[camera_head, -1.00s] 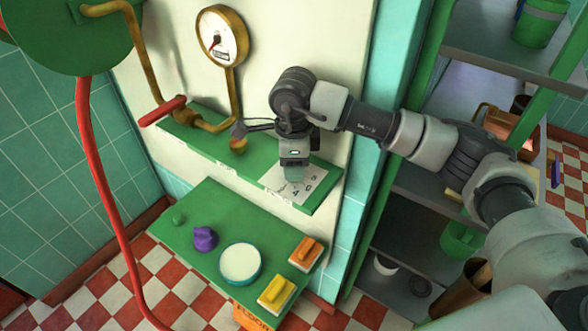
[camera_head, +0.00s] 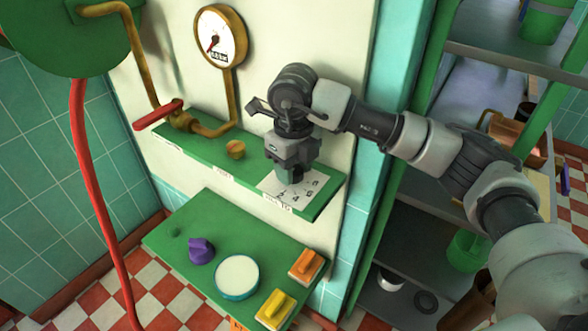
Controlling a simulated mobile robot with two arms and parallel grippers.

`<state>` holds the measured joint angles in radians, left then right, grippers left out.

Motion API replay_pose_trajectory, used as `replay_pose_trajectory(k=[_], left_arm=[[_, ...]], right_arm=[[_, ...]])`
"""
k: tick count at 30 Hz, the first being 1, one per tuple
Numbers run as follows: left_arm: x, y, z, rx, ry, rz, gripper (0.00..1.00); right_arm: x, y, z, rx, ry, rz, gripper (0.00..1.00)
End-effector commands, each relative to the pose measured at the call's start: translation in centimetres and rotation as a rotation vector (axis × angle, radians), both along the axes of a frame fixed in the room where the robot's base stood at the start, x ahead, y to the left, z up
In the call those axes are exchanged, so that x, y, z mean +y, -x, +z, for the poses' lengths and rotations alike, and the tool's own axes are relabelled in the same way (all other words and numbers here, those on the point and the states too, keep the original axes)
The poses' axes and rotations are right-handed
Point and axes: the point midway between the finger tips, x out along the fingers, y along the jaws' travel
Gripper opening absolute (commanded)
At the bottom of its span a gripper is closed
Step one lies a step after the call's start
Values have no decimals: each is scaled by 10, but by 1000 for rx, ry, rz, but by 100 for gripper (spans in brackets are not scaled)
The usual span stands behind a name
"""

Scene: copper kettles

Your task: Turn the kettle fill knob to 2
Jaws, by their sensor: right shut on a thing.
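A white paper dial (camera_head: 288,190) with dark markings lies on the right end of the upper green shelf (camera_head: 205,161). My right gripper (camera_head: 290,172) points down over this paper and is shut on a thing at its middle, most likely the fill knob. The gripper hides that thing, so its shape and setting cannot be seen. The markings are too small to read surely. A round gauge (camera_head: 221,36) with a red needle is on the wall above. My left gripper is not in view.
A small brass knob (camera_head: 236,149) stands on the shelf left of my gripper. A red lever (camera_head: 158,114) is on the left pipe.

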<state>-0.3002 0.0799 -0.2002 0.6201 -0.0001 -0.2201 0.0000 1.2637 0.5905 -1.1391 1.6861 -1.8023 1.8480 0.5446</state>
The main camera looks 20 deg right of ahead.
Motion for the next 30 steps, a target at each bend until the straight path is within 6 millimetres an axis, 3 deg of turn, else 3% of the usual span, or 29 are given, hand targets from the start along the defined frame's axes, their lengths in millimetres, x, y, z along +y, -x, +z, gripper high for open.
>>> replay_pose_trajectory(k=[21, 22, 27, 30], left_arm=[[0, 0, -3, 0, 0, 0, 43], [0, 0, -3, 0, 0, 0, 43], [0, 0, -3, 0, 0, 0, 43], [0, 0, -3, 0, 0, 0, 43]], right_arm=[[0, -1, 2, -5, -1, -82, 20], [0, -1, 2, -5, -1, -82, 45], [0, -1, 1, -3, -1, -80, 69], [0, -1, 1, -2, -1, -79, 69]])
